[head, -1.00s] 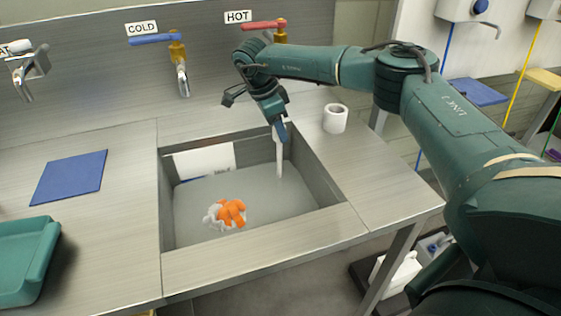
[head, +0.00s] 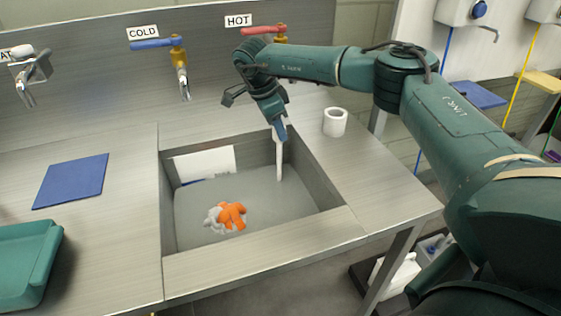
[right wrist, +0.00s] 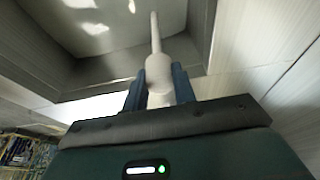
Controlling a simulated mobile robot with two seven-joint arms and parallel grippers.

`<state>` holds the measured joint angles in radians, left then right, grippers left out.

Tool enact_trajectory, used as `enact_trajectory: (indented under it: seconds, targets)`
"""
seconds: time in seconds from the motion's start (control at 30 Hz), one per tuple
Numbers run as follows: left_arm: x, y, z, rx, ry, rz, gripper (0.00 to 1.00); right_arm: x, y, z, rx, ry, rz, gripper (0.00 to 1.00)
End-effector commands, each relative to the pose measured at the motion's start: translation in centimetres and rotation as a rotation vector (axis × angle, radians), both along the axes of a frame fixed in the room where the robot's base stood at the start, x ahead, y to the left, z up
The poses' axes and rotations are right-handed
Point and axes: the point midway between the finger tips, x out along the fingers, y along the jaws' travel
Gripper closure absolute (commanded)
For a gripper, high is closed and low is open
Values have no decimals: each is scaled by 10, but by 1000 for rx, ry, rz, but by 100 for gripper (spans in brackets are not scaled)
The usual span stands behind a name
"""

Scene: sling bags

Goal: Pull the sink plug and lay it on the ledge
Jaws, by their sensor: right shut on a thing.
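The sink plug, a long white tapered tube (head: 279,160), stands nearly upright in the right rear part of the steel sink (head: 260,248). My right gripper (head: 281,131) is shut on its thicker upper end. In the right wrist view the white tube (right wrist: 157,50) sits between the two blue fingers (right wrist: 160,88) and its thin end points away into the sink. I cannot tell whether its lower end touches the sink bottom. The flat steel ledge (head: 365,195) runs along the right of the sink. My left gripper is not in view.
Orange and grey crumpled items (head: 228,216) lie in the sink. A white sign (head: 205,163) leans at its back wall. A white roll (head: 335,121) stands on the right ledge; room before it is clear. Taps, including the cold tap (head: 181,70), stand behind.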

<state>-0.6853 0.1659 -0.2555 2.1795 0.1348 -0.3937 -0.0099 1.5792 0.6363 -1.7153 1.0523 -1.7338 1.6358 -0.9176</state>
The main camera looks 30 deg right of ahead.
Motion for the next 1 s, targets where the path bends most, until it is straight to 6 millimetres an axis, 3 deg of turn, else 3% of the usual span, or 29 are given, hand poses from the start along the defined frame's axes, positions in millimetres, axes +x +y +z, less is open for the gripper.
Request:
enact_trajectory:
  seconds: [1.0]
  targets:
    - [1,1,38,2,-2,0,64,0,0,43,1,-1,0,99]
